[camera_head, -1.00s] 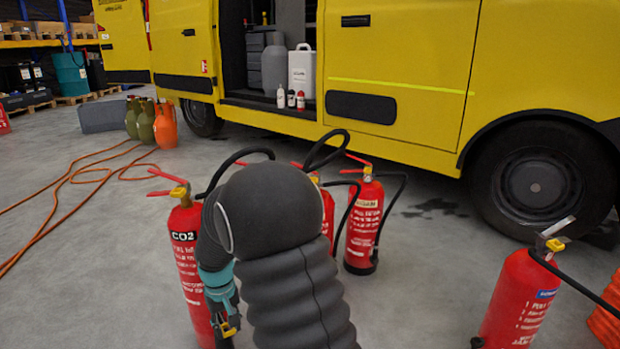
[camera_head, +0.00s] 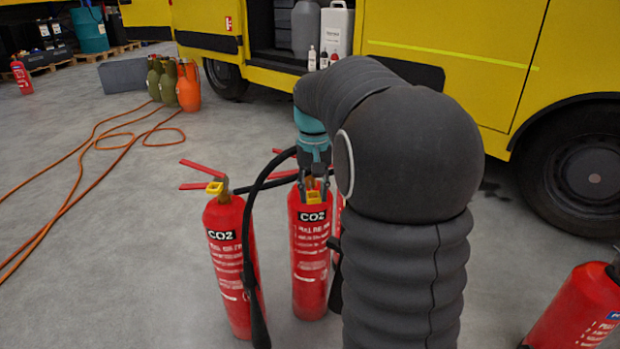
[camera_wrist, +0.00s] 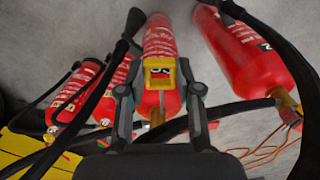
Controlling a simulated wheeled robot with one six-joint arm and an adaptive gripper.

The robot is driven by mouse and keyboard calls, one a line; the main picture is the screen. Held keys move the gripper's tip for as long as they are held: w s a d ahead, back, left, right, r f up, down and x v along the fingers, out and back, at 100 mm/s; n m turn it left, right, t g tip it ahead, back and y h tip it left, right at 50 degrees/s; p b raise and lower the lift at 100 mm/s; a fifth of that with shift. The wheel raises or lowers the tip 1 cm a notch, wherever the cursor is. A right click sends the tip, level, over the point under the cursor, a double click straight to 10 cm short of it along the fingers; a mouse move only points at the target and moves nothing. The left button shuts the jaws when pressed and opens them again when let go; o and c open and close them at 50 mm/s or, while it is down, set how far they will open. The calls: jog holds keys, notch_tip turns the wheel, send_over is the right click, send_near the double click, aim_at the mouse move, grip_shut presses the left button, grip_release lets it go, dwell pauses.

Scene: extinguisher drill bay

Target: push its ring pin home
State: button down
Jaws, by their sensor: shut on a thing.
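A red CO2 extinguisher (camera_head: 309,255) stands upright beneath my gripper (camera_head: 315,180). Its body also shows in the wrist view (camera_wrist: 159,40). My gripper (camera_wrist: 160,90) points down at the extinguisher's head and is shut on a yellow ring pin (camera_wrist: 159,72). The ring pin also shows at the head in the head view (camera_head: 313,196). Its yellow square frame lies between the two fingers. I cannot tell how deep the pin sits, as the fingers and my arm hide much of the valve.
Another CO2 extinguisher (camera_head: 230,270) with red levers stands close on the left, its black hose in front. Another extinguisher (camera_head: 580,310) stands at lower right. The yellow van (camera_head: 450,40) is behind.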

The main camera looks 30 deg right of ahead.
jog(key=shift+w+d+r, duration=0.15)
jog(key=shift+w+d, duration=0.4)
jog(key=w+d+p, duration=0.3)
jog(key=w+p, duration=0.3)
jog(key=w, duration=0.2)
jog(key=shift+w, duration=0.2)
dwell(1.6)
jog(key=shift+w, duration=0.2)
dwell(0.6)
jog(key=shift+p, duration=0.7)
dwell(0.4)
dwell(0.4)
jog(key=c, duration=0.7)
grip_release()
